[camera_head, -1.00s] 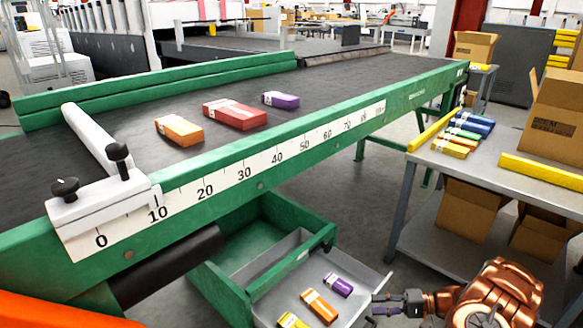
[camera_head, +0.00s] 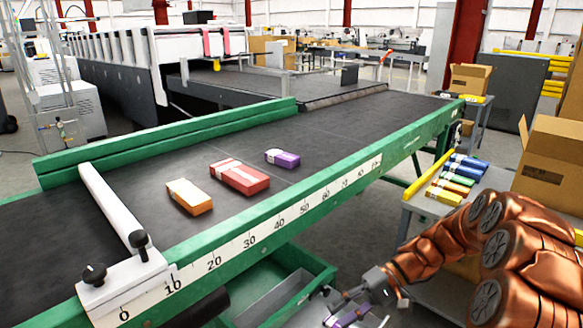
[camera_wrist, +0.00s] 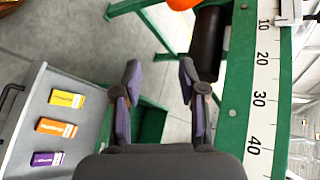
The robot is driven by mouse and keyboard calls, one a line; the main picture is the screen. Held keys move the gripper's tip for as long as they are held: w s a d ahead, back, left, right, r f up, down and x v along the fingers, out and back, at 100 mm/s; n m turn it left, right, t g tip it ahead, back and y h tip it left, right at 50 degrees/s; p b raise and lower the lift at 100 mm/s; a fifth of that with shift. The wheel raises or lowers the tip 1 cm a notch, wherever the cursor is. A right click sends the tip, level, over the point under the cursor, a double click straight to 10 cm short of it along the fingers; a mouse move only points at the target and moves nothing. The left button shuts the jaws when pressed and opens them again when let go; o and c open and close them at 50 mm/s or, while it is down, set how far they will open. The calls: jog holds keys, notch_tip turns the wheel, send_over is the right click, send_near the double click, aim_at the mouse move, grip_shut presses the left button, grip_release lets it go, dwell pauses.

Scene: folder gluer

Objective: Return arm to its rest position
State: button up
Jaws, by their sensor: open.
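My arm is raised at the lower right of the head view, in front of the side table. My gripper (camera_head: 350,308) is near the bottom edge, beside the green drawer frame (camera_head: 315,262). In the wrist view my gripper (camera_wrist: 160,82) is open, with nothing between its purple-padded fingers. Below it are grey floor and part of the green frame. A yellow box (camera_wrist: 67,98), an orange box (camera_wrist: 56,127) and a purple box (camera_wrist: 48,158) lie apart in the grey tray (camera_wrist: 32,88), left of the fingers.
The green-railed conveyor (camera_head: 330,125) with its scale stands close to my gripper. An orange box (camera_head: 189,196), a red box (camera_head: 239,177) and a purple box (camera_head: 282,158) lie on its belt. The side table holds several small boxes and a cardboard box (camera_head: 552,165).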

jog(key=s+a+r+h+p, duration=0.1)
jog(key=s+r+h+p, duration=0.5)
jog(key=s+r+p, duration=0.7)
jog(key=s+d+r+t+h+p, duration=0.1)
jog(key=s+d+r+h+p, duration=0.1)
jog(key=s+r, duration=0.5)
jog(key=s+d+r+t+h+p, duration=0.1)
jog(key=s+d+r+h+p, duration=0.2)
jog(key=s+d+r+p, duration=0.2)
notch_tip(320, 180, up, 4)
jog(key=shift+s+d+m+t+h+p, duration=0.2)
jog(key=shift+s+m+t+h+p, duration=0.15)
jog(key=shift+s, duration=0.8)
